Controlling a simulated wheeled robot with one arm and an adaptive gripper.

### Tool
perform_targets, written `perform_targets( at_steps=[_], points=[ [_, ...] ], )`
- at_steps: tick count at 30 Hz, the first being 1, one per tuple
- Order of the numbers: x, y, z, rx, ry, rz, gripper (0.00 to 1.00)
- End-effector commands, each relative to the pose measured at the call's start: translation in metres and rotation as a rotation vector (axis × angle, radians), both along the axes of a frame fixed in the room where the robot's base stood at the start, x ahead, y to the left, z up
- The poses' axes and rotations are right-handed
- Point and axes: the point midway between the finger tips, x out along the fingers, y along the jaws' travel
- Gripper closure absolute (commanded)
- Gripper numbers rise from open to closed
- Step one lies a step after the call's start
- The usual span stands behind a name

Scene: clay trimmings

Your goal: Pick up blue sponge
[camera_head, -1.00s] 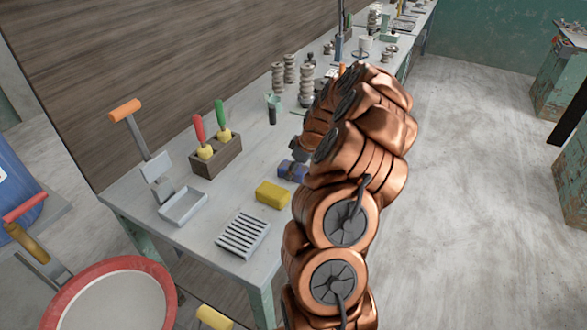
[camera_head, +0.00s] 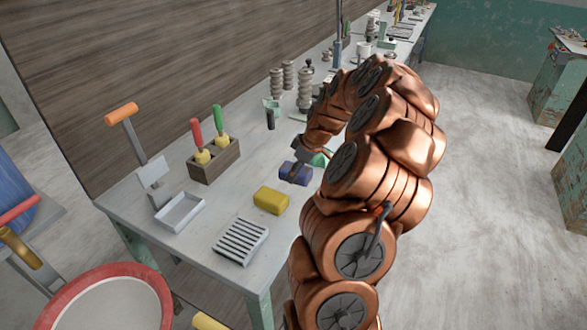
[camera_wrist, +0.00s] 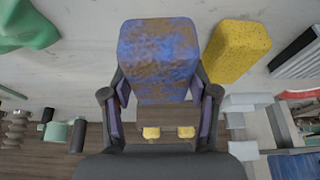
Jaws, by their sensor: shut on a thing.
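The blue sponge (camera_head: 294,172), blue with brown clay smears, is on or just above the grey workbench (camera_head: 180,241), right of the yellow sponge (camera_head: 270,200). In the wrist view the blue sponge (camera_wrist: 158,55) sits between the fingers of my gripper (camera_wrist: 160,100), one finger on each side. My gripper (camera_head: 299,170) is shut on it. Whether the sponge touches the bench is hard to tell.
A slatted rack (camera_head: 240,242) and a shallow white tray (camera_head: 180,212) lie near the bench's front end. A wooden holder (camera_head: 214,163) with red- and green-handled tools stands behind. A green item (camera_head: 320,160) lies close to the blue sponge.

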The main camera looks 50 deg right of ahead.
Motion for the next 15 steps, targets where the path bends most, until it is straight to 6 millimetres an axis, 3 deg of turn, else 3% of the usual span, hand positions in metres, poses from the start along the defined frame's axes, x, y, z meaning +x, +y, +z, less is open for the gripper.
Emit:
perform_targets(
  at_steps=[15],
  points=[
    [-0.075, 0.036, 0.007, -0.003, -0.005, -0.003, 0.64]
  ],
)
